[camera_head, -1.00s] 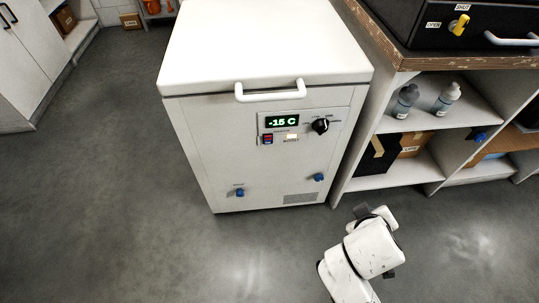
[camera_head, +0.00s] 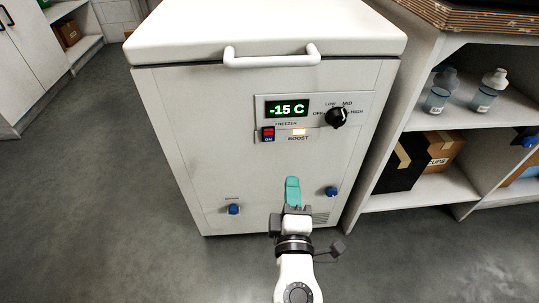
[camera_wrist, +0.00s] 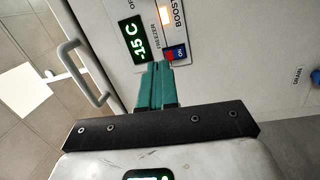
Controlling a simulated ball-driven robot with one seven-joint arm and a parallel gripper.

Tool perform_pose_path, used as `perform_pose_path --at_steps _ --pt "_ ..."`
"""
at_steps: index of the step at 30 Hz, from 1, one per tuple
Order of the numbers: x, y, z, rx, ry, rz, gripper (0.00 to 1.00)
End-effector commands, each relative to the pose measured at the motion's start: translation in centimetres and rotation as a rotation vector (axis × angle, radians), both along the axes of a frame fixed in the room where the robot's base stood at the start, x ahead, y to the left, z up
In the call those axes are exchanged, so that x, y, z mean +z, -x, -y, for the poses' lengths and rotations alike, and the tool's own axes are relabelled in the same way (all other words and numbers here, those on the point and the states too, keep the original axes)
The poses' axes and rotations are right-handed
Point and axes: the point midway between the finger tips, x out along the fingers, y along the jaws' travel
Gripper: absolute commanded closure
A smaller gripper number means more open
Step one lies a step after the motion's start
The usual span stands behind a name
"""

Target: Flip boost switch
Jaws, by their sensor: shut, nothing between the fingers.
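The boost switch (camera_head: 299,132) is a small, pale, glowing rectangle above the word BOOST on the freezer's front panel. In the wrist view it shows as a lit patch (camera_wrist: 166,13) at the top. Left of it in the head view is the red and blue freezer switch (camera_head: 268,134), marked ON. My gripper (camera_head: 292,181) has teal fingers, shut and empty, below the panel in the head view. In the wrist view the fingertips (camera_wrist: 157,66) appear beside the freezer switch (camera_wrist: 175,53); I cannot tell their distance from the panel.
The white freezer (camera_head: 215,150) has a -15 C display (camera_head: 287,108), a black knob (camera_head: 336,117) and a lid handle (camera_head: 272,61). Blue valves (camera_head: 233,209) sit low on its front. A shelf unit (camera_head: 420,200) with bottles and boxes stands right. Floor at left is clear.

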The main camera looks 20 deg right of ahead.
Motion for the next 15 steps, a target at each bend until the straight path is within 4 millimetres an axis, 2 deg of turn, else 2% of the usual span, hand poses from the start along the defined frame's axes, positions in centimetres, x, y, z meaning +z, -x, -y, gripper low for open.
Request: perform_pose_path --at_steps 1,6,15 --pt "-1.2 -0.3 -1.0 0.025 0.030 0.005 1.00" --pt "-1.8 -0.7 -3.1 0.079 0.097 0.016 1.00" --pt "-1.7 -0.8 -3.5 0.091 0.114 0.018 1.00"
